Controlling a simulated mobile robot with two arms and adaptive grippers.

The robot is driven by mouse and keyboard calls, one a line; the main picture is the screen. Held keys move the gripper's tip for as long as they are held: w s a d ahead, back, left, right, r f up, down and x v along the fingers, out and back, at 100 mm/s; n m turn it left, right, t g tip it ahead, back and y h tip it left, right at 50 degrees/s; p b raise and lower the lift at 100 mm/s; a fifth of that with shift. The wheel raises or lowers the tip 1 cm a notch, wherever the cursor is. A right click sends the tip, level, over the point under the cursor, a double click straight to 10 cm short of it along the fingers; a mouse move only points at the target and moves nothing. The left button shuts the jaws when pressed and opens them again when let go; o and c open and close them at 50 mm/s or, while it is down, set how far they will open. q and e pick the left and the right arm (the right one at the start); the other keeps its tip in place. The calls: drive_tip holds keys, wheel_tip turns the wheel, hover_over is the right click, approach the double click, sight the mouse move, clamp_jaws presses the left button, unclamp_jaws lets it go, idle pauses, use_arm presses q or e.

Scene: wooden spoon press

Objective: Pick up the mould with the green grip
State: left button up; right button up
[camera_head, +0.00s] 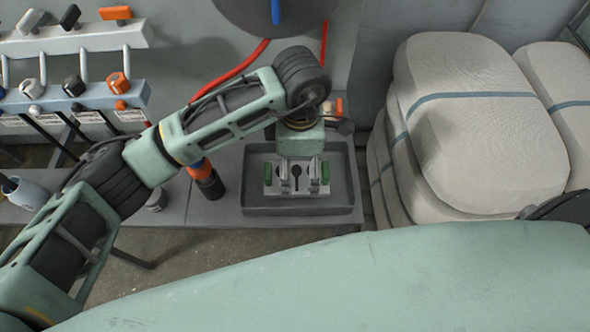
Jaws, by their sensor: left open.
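The mould (297,188) is a grey metal block with spoon-shaped cut-outs and a green grip at its left and right ends. It lies in a dark grey tray (262,211) on the bench. My left gripper (299,172) points down over the mould with its fingers apart. The fingers overlap the mould in the picture, between the two green grips. I cannot tell whether they touch it. My right gripper is not in view.
Orange and black bottle-like thing (207,180) stands left of the tray. Racks with coloured handles (75,95) are at the left, with a white mug (28,192) below. Stacked pale sacks (485,125) stand close on the right. A red hose (235,72) runs behind my arm.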

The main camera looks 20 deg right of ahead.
sight(297, 176)
use_arm(q)
drive_tip(key=f, duration=0.2)
drive_tip(key=f+p, duration=0.1)
drive_tip(key=shift+a+f, duration=0.25)
drive_tip(key=shift+f, duration=1)
drive_tip(key=c, duration=1)
drive_tip(key=shift+w+d+r, duration=0.1)
drive_tip(key=c, duration=1.1)
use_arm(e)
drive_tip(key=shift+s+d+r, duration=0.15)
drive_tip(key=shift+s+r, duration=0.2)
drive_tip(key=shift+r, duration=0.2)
